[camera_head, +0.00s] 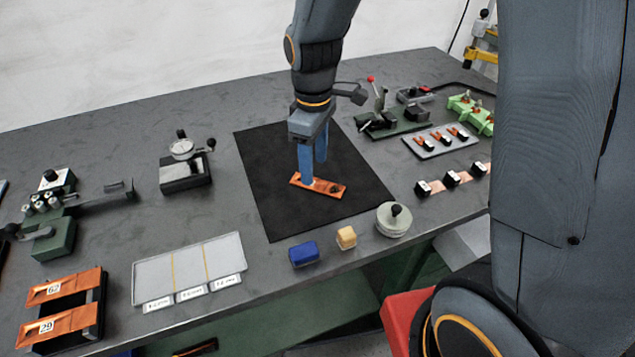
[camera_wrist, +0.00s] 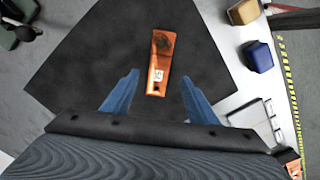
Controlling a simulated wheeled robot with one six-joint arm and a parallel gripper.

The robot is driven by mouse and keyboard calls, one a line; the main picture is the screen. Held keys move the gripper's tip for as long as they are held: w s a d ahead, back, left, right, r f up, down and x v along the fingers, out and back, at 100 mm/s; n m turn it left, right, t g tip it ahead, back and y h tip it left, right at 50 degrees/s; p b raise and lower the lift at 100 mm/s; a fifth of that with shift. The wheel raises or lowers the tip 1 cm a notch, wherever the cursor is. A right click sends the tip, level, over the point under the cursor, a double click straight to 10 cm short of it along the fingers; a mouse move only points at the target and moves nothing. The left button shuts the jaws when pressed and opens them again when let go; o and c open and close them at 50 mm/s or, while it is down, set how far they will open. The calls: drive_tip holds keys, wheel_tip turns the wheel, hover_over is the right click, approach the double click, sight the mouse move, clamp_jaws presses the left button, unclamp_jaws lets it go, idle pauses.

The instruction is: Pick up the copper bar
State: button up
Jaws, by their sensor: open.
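The copper bar (camera_head: 319,186) lies flat on the black mat (camera_head: 285,215). It has a dark round spot at one end and a small white label. In the wrist view the bar (camera_wrist: 160,60) lies ahead of and between the two blue fingers. My gripper (camera_head: 313,170) is above the bar's left part with its fingers pointing down; one finger hides a bit of the bar. In the wrist view my gripper (camera_wrist: 158,90) is open, with the fingers apart on either side of the bar's near end and no contact visible.
A blue block (camera_head: 304,254), a tan block (camera_head: 346,237) and a round grey-green pot (camera_head: 394,219) stand near the front edge. A partitioned grey tray (camera_head: 190,268) and a rack with orange plates (camera_head: 62,317) are at left. Fixtures stand at right. The mat around the bar is clear.

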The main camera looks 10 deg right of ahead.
sight(317, 184)
drive_tip(key=shift+s+d+f+p, duration=0.1)
drive_tip(key=shift+d+f+p, duration=0.15)
drive_tip(key=shift+f, duration=0.85)
drive_tip(key=shift+s+d+f+p, duration=0.1)
drive_tip(key=shift+f+p, duration=0.15)
drive_tip(key=shift+f, duration=0.85)
drive_tip(key=shift+w, duration=0.1)
clamp_jaws()
drive_tip(key=shift+r, duration=0.1)
